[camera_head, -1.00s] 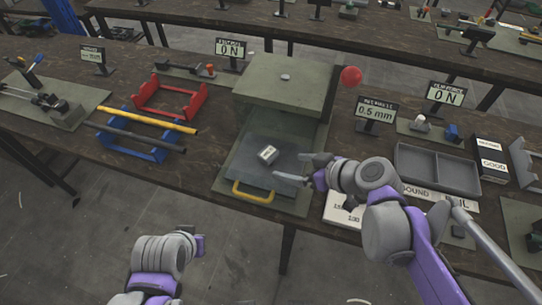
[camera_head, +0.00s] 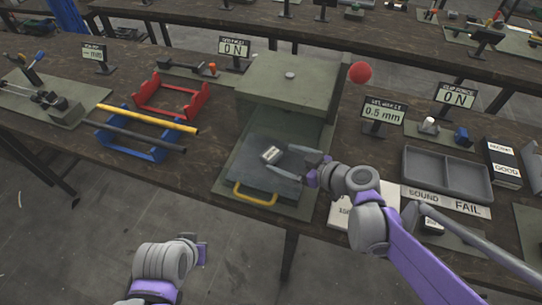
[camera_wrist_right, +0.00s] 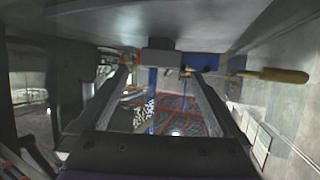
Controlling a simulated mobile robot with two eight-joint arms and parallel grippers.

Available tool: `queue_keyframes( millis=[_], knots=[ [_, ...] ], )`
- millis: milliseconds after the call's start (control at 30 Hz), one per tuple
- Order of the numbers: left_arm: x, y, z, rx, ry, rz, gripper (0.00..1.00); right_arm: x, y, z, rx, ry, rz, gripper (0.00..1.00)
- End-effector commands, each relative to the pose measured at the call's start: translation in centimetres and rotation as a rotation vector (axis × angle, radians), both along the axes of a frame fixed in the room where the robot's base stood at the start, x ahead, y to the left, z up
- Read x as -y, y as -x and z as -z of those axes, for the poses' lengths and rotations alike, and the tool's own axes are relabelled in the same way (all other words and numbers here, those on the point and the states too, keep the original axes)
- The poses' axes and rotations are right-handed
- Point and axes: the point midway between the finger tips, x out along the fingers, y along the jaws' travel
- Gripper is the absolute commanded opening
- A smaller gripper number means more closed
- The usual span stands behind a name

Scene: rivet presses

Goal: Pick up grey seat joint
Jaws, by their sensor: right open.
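The grey seat joint (camera_head: 270,154) is a small light-grey block with a dark-marked face. It sits on the flat tray (camera_head: 246,172) at the front of the green press. My right gripper (camera_head: 279,160) is open, coming from the right, with its fingertips close beside the block on either side. I cannot tell whether they touch it. In the right wrist view a grey block (camera_wrist_right: 161,56), which looks like the joint, lies between the fingertips (camera_wrist_right: 157,78).
The press housing (camera_head: 288,84) stands behind the tray, with a yellow handle (camera_head: 255,198) in front. A red ball (camera_head: 360,72) stands at its right. A grey two-part bin (camera_head: 447,181) is further right. Blue (camera_head: 133,149) and red (camera_head: 172,106) racks stand left.

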Motion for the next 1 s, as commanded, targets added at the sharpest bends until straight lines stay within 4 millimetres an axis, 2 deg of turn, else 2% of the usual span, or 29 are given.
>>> queue_keyframes(
  millis=[300, 667, 1000],
  knots=[
    [0.0, 0.1, 0.5, -0.002, 0.000, 0.000, 0.00, -3.6, -3.0, 1.9, -0.001, -0.001, -0.003, 1.00],
    [0.0, 0.1, 0.6, -0.002, 0.000, 0.000, 0.00, -4.1, -3.5, 2.2, -0.001, -0.001, 0.000, 0.98],
    [0.0, 0.1, 0.6, -0.002, 0.000, 0.000, 0.00, -4.1, -3.5, 2.2, -0.001, -0.001, 0.000, 0.37]
  ],
)
